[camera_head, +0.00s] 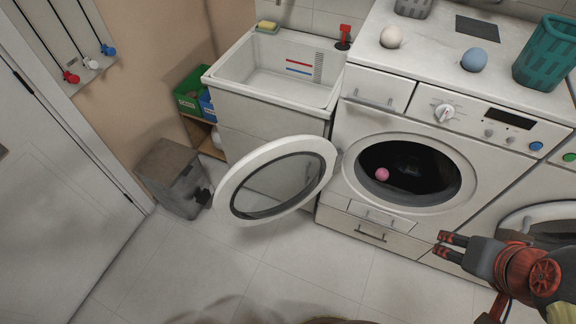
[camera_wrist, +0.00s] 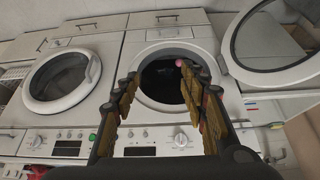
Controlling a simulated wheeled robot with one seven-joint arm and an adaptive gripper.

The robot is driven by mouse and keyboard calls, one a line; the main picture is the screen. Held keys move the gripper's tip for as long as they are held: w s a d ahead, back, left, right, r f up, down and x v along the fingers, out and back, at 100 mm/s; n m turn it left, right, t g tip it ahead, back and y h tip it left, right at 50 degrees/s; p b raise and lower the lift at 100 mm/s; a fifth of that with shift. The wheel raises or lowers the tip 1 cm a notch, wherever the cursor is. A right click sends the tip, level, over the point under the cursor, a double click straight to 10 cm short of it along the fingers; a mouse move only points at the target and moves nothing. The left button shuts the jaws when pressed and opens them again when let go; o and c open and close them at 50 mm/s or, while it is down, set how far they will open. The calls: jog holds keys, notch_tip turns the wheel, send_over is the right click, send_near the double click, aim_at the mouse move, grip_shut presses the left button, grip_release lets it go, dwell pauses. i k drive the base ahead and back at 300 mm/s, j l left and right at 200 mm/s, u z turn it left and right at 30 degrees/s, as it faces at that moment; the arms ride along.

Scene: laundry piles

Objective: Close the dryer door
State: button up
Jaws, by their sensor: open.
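The dryer door (camera_head: 224,190) is a round white ring with a glass middle. It stands wide open, swung out to the left of the white dryer (camera_head: 350,122). It also shows at the upper right of the wrist view (camera_wrist: 233,62). The dryer's round opening is dark, with a pink ball (camera_head: 382,174) inside at its left. My gripper (camera_head: 443,244) is in front of the dryer's lower right, well apart from the door. Its fingers are spread and empty in the wrist view (camera_wrist: 158,88).
A second machine (camera_head: 500,195) with a closed round door stands right of the dryer. A white sink (camera_head: 212,79) stands to the left. A grey bin (camera_head: 170,178) is on the floor behind the open door. The tiled floor in front is clear.

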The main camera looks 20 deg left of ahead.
aim_at(330, 160)
jog(key=j+z, duration=0.65)
jog(key=z, duration=0.25)
jog(key=k+j+z, duration=0.1)
jog(key=j, duration=0.35)
jog(key=k+j+z, duration=0.1)
jog(key=j, duration=0.3)
jog(key=k+j, duration=0.15)
jog(key=j, duration=0.25)
jog(key=k+j+z, duration=0.15)
jog(key=j, duration=0.3)
jog(key=k+j+z, duration=0.1)
jog(key=j, duration=0.3)
jog(key=k+j+z, duration=0.1)
jog(key=j, duration=0.25)
jog(key=k+j, duration=0.2)
jog(key=j, duration=0.15)
jog(key=k+j, duration=0.2)
jog(key=k+l, duration=0.2)
jog(key=k+l+z, duration=0.15)
jog(key=l, duration=0.25)
jog(key=k, duration=0.05)
